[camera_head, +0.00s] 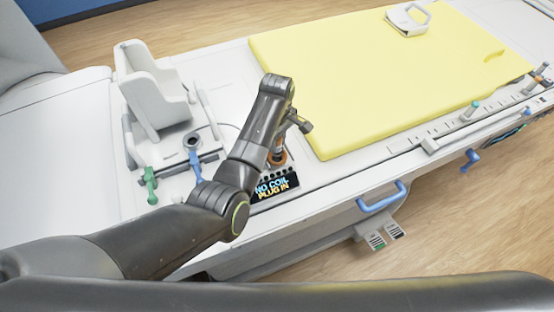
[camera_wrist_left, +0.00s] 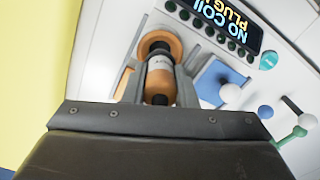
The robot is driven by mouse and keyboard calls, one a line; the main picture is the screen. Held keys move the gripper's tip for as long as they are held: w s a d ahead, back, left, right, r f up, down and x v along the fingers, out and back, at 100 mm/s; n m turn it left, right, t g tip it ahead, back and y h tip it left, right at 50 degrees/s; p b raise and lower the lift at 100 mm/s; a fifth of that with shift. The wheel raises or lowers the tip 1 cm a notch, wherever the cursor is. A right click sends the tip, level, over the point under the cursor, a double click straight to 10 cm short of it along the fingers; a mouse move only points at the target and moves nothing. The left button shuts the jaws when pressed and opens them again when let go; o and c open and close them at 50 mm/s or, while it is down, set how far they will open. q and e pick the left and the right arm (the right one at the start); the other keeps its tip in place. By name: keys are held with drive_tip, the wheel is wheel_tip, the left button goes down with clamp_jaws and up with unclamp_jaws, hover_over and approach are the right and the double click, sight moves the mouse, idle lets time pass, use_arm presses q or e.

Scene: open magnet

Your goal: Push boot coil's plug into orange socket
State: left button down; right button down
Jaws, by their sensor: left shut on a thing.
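The boot coil (camera_head: 155,88) is a white boot-shaped shell standing at the left end of the bed. Its plug (camera_head: 279,146), copper-orange with a pale band, is between the fingers of my left gripper (camera_head: 283,136). In the left wrist view the plug (camera_wrist_left: 160,82) points away from the gripper, with a finger on each side. Its far end overlaps the round orange socket (camera_wrist_left: 163,41) ring. The socket (camera_head: 279,160) also shows just below the plug in the head view. I cannot tell how deep the plug sits. My right gripper is out of view.
A display (camera_head: 276,185) beside the socket reads "NO COIL PLUG IN". Blue (camera_head: 195,168) and green (camera_head: 150,185) levers stand to the left. A yellow mattress (camera_head: 350,80) lies to the right, with a white handled coil (camera_head: 408,20) on it.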

use_arm(q)
drive_tip(key=shift+f+b, duration=0.75)
drive_tip(key=shift+f, duration=0.95)
drive_tip(key=c, duration=1.1)
unclamp_jaws()
drive_tip(key=shift+r, duration=0.15)
wheel_tip(320, 180, up, 10)
drive_tip(key=shift+b, duration=0.45)
wheel_tip(320, 180, up, 5)
drive_tip(key=p, duration=0.4)
drive_tip(key=shift+r, duration=0.1)
drive_tip(key=shift+r+p, duration=1)
drive_tip(key=shift+p, duration=0.1)
